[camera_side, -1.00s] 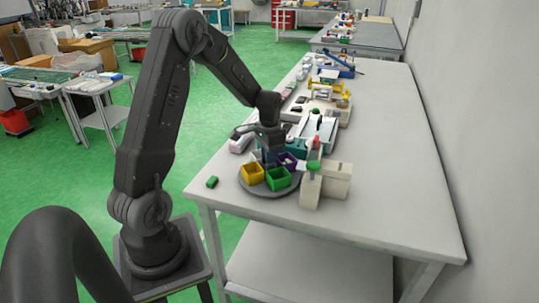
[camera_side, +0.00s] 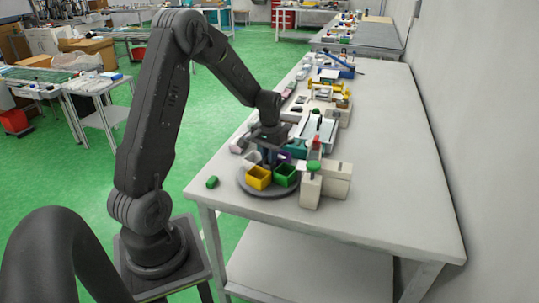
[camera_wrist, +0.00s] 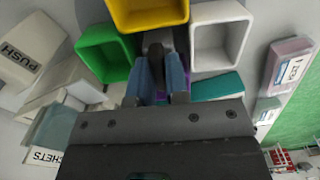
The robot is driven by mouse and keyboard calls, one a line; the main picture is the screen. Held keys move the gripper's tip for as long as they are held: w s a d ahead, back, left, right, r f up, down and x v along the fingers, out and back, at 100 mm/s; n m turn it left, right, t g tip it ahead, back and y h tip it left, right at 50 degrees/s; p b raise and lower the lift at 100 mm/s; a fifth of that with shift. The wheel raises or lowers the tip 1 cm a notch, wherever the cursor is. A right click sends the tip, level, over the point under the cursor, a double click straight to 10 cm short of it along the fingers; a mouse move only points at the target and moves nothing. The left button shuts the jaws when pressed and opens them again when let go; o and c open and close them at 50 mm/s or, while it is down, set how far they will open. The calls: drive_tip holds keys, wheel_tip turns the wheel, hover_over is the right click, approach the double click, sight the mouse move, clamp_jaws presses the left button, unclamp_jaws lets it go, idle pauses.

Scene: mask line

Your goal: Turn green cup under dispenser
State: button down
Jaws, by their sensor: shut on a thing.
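A dark round turntable (camera_side: 262,192) near the table's front edge carries a yellow cup (camera_side: 259,178), a green cup (camera_side: 286,176), a white cup (camera_side: 251,158) and a purple cup (camera_side: 285,157). The cups also show in the wrist view: green (camera_wrist: 104,54), yellow (camera_wrist: 148,14), white (camera_wrist: 219,37) and purple (camera_wrist: 174,92), partly hidden by my gripper. My gripper (camera_side: 269,160) points down among the cups. In the wrist view its fingers (camera_wrist: 160,72) are shut on a dark upright handle at the turntable's middle. The beige dispenser (camera_side: 311,188) with a green top stands just right of the green cup.
Trays and small parts crowd the table (camera_side: 385,150) behind the turntable. A pale block marked PUSH (camera_wrist: 27,52) shows at left in the wrist view. The table's right side is clear.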

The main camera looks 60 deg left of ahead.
drive_tip(key=shift+n, duration=1.6)
drive_tip(key=c, duration=1.1)
unclamp_jaws()
wheel_tip(320, 180, up, 14)
drive_tip(key=shift+f, duration=0.1)
